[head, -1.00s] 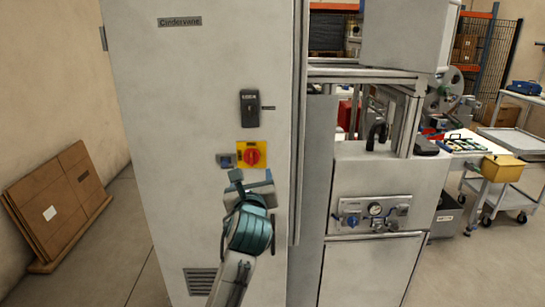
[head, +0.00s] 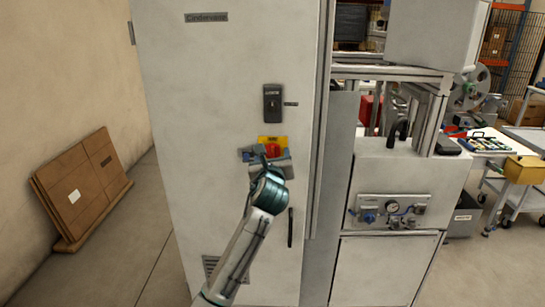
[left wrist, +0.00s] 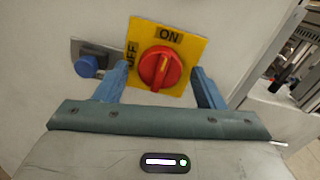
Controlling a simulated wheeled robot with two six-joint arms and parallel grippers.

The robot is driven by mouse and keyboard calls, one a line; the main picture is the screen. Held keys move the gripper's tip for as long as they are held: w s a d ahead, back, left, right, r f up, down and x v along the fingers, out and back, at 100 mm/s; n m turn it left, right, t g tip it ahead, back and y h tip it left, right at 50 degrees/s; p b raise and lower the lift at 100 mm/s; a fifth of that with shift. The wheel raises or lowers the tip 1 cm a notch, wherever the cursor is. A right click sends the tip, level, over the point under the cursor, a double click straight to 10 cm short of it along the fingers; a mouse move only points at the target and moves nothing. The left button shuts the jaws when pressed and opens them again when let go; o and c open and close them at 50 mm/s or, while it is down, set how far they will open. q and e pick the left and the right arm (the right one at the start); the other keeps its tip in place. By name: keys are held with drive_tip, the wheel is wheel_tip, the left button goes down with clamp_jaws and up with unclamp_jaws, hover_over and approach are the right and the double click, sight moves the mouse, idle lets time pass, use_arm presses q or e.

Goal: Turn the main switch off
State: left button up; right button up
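The main switch is a red rotary knob (left wrist: 160,68) on a yellow plate (left wrist: 186,42), marked ON at the top and OFF at the left. The knob's grip ridge stands roughly upright, towards ON. In the head view the yellow plate (head: 272,139) shows on the grey cabinet door, with the red knob partly covered by my gripper. My left gripper (left wrist: 160,85) is open, with one blue finger on each side of the knob's lower part. I cannot tell whether the fingers touch it. My right gripper is not in view.
A blue round button or lock (left wrist: 87,66) on a small metal plate sits just left of the switch. A black handle lock (head: 272,103) is above it on the cabinet door (head: 220,80). Flat cardboard (head: 82,190) leans on the left wall. A machine with gauges (head: 391,208) stands right.

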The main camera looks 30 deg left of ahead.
use_arm(q)
drive_tip(key=c, duration=0.9)
drive_tip(key=shift+o, duration=0.2)
drive_tip(key=shift+n+p, duration=0.3)
drive_tip(key=shift+r+n+p, duration=0.1)
drive_tip(key=shift+n+p, duration=0.5)
drive_tip(key=shift+n, duration=0.4)
drive_tip(key=shift+n+p, duration=0.35)
drive_tip(key=shift+n, duration=0.55)
drive_tip(key=n, duration=0.2)
drive_tip(key=shift+n+p, duration=0.3)
drive_tip(key=shift+p, duration=0.05)
drive_tip(key=n, duration=0.2)
drive_tip(key=shift+n, duration=0.4)
drive_tip(key=n, duration=0.2)
drive_tip(key=shift+n, duration=0.4)
drive_tip(key=n+b, duration=0.1)
drive_tip(key=n, duration=0.3)
drive_tip(key=shift+n, duration=0.6)
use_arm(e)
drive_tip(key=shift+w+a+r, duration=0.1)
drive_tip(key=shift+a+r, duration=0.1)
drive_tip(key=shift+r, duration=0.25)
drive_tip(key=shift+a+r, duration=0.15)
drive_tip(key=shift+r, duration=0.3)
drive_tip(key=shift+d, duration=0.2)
